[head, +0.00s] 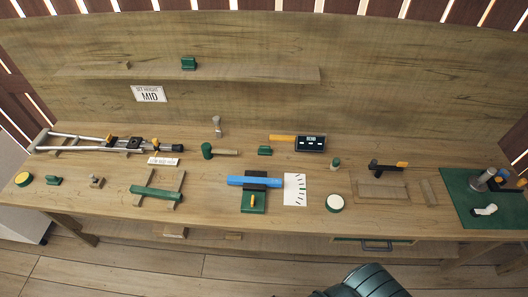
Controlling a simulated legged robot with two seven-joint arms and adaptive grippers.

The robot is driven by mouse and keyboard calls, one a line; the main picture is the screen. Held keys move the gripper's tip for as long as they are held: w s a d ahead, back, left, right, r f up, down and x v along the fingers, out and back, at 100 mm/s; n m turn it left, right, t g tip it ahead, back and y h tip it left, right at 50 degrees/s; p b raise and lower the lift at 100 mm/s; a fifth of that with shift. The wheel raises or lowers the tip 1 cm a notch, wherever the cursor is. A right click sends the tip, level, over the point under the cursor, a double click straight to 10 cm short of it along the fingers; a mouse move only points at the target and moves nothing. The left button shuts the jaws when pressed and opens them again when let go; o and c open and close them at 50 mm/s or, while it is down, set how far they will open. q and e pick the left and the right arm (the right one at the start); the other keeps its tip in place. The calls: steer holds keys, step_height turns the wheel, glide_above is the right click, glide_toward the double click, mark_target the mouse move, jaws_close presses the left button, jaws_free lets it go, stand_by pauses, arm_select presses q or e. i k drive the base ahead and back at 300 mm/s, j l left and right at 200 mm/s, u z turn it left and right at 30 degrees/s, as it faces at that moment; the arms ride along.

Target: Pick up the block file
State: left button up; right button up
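No object is labelled as a block file, and I cannot tell for certain which one it is. Small dark green blocks are a block on the back shelf (189,63), a block at mid-bench (265,151) and a block at the left end (53,181). Neither gripper is in view. A dark rounded part of my own body shows at the bottom edge, apart from the bench things.
On the wooden bench (110,205) are a crutch (90,142), a mallet (222,151), a blue bar (255,182) on a green stand, a white card (295,189) and a round pad (335,203). A green mat (470,210) holds items at right. A drawer handle (376,247) is below.

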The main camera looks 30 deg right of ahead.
mark_target(264, 150)
steer(key=i+j+z, duration=0.1)
steer(key=i+j, duration=0.15)
steer(key=i+j+z, duration=0.15)
steer(key=j, duration=0.25)
steer(key=i+j+z, duration=0.1)
steer(key=i+j, duration=0.15)
steer(key=j, duration=0.15)
steer(key=i+j+z, duration=0.1)
steer(key=j, duration=0.3)
steer(key=i+l, duration=0.05)
steer(key=i, duration=0.05)
